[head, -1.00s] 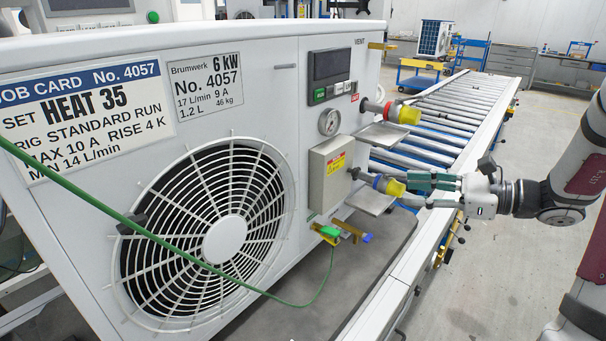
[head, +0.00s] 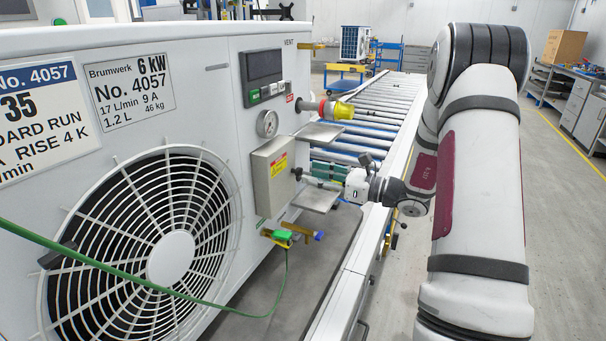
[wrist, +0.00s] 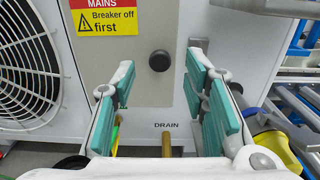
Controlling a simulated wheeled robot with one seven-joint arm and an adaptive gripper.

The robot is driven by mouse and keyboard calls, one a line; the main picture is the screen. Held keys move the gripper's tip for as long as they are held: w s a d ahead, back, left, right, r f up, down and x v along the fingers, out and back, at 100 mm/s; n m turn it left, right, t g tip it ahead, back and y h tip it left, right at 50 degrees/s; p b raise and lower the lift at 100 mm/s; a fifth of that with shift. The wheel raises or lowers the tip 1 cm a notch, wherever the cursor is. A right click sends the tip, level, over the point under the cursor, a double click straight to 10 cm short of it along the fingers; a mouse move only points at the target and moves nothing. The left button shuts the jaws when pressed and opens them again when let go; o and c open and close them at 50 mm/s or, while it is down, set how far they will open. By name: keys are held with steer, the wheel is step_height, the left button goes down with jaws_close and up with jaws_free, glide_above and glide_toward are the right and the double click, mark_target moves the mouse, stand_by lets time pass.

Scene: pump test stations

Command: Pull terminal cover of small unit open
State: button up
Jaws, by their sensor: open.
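The small unit is a white pump unit (head: 205,75) with a large fan grille. Its terminal cover (head: 268,178) is a shut grey box with a yellow warning label on the unit's right part. In the wrist view the cover (wrist: 140,85) fills the upper middle, with a round black knob (wrist: 159,61) on its face. My gripper (head: 318,178) is at the right of the cover in the head view. In the wrist view my gripper (wrist: 162,72) is open and empty, its teal-padded fingers on either side of the knob, not closed on it.
A yellow-capped port (head: 337,110) and a small shelf (head: 319,133) stick out near the cover. A brass drain stub (wrist: 167,145) sits below it. A green cable (head: 140,285) crosses the unit's front. A roller conveyor (head: 375,125) runs behind.

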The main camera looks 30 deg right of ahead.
mark_target(301, 171)
steer(key=shift+x, duration=1.9)
steer(key=shift+c, duration=0.5)
jaws_close()
